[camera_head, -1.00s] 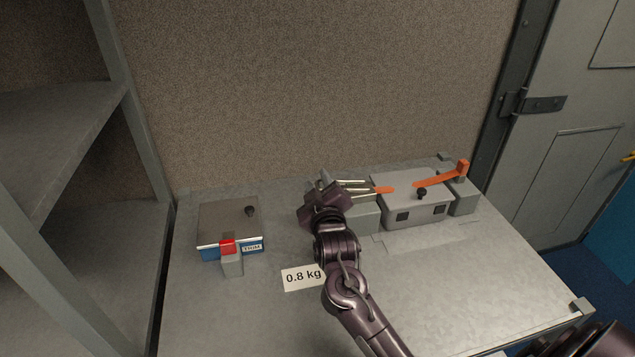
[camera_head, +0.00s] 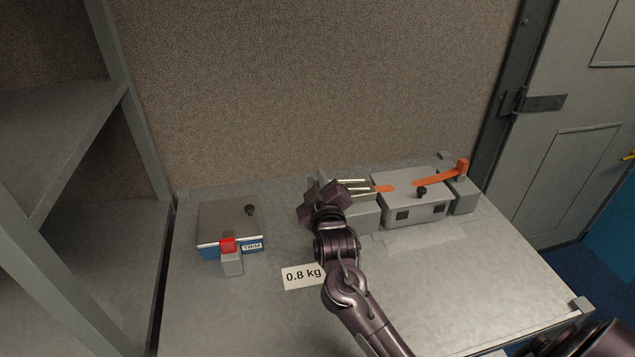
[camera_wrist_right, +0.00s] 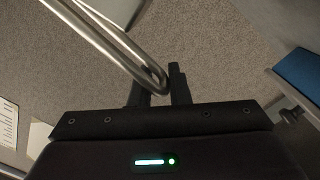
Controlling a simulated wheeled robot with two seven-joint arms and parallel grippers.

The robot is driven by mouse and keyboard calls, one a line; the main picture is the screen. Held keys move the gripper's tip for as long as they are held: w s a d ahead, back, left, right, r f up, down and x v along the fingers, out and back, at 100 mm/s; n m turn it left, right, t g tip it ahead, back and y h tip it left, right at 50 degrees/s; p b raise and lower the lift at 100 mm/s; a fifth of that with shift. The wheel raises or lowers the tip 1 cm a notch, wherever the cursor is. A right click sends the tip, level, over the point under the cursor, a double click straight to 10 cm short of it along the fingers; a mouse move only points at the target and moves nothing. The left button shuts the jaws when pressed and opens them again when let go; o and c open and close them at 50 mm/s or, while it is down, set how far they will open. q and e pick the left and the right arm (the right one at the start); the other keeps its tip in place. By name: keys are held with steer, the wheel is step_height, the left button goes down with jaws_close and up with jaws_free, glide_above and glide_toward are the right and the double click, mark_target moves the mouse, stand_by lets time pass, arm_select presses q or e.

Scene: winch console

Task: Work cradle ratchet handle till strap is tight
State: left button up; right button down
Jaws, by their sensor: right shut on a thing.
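The grey cradle box (camera_head: 412,208) sits at the back right of the table. At the box's left, a grey ratchet block (camera_head: 363,216) carries the bare metal rod handle (camera_head: 352,182). My right gripper (camera_head: 335,190) is at the handle's left end. In the wrist view, the bent end of the handle (camera_wrist_right: 115,45) lies between the fingers (camera_wrist_right: 160,88), which are shut on it. My left gripper is not in view.
A box with a red-topped lever (camera_head: 228,246) and a "TRIM" label stands at the left. A "0.8 kg" card (camera_head: 303,276) lies in front. A shelf (camera_head: 60,130) rises at the far left, with a wall behind. The table's right front is clear.

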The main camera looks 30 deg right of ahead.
steer(key=shift+r, duration=0.1)
stand_by(0.3)
steer(key=shift+d+r+m+p, duration=0.15)
steer(key=shift+r+m+p, duration=0.45)
steer(key=shift+p, duration=0.25)
steer(key=s+d+r+m+p, duration=0.2)
steer(key=d+r+m+p, duration=0.5)
steer(key=m, duration=0.3)
steer(key=shift+d+r+g+y+p, duration=0.3)
steer(key=shift+d+p, duration=0.3)
steer(key=shift+p, duration=0.15)
steer(key=shift+s+f, duration=0.15)
steer(key=c, duration=1.7)
jaws_free()
steer(key=shift+o, duration=1)
steer(key=shift+d, duration=0.1)
